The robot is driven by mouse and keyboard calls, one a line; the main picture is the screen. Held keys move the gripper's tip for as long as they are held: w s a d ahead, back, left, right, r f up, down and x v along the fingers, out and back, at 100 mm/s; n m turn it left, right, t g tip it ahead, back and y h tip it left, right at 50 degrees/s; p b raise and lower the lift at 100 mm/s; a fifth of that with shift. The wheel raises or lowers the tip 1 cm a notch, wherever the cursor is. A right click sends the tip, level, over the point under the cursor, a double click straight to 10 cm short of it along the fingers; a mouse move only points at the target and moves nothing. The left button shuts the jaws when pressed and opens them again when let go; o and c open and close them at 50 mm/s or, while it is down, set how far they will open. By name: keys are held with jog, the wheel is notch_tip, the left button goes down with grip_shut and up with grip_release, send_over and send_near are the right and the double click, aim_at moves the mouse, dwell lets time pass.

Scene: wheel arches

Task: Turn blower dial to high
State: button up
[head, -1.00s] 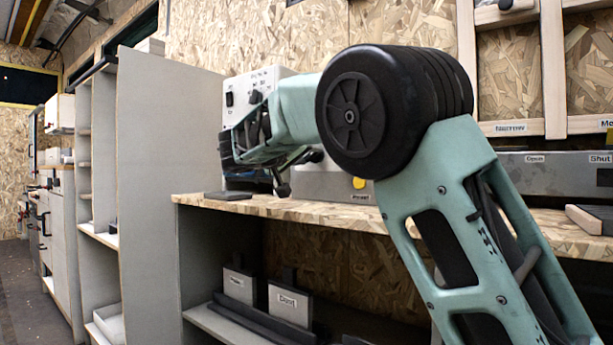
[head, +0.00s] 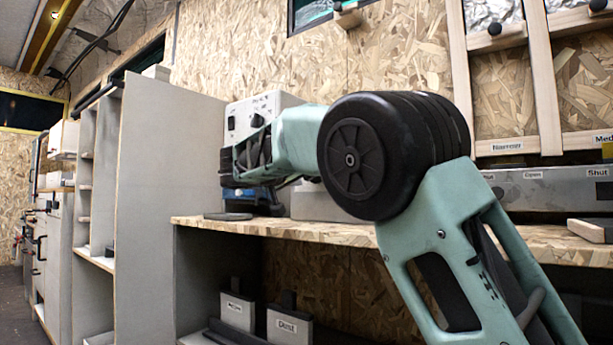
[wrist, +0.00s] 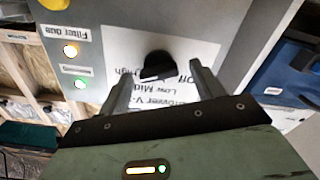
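The blower dial (wrist: 157,66) is a black knob on a white label in the wrist view. The label appears upside down, with Off, Low, Mid and High legible; the dial's exact setting I cannot tell. My gripper (wrist: 159,78) is open, one finger on each side of the dial with gaps visible beside it. Contact and depth are unclear. In the head view the pale control box (head: 268,104) stands on the bench behind my arm. My gripper's fingers are hidden there.
An orange light (wrist: 70,51) and a green light (wrist: 80,84) sit beside labels on the panel. A blue case (wrist: 290,72) is close at the right. In the head view, a tall grey partition (head: 165,190) stands left of the wooden bench (head: 300,232).

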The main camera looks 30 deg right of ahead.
jog(key=p+v, duration=0.5)
jog(key=v, duration=1.2)
jog(key=shift+a, duration=0.15)
jog(key=shift+s+r, duration=0.1)
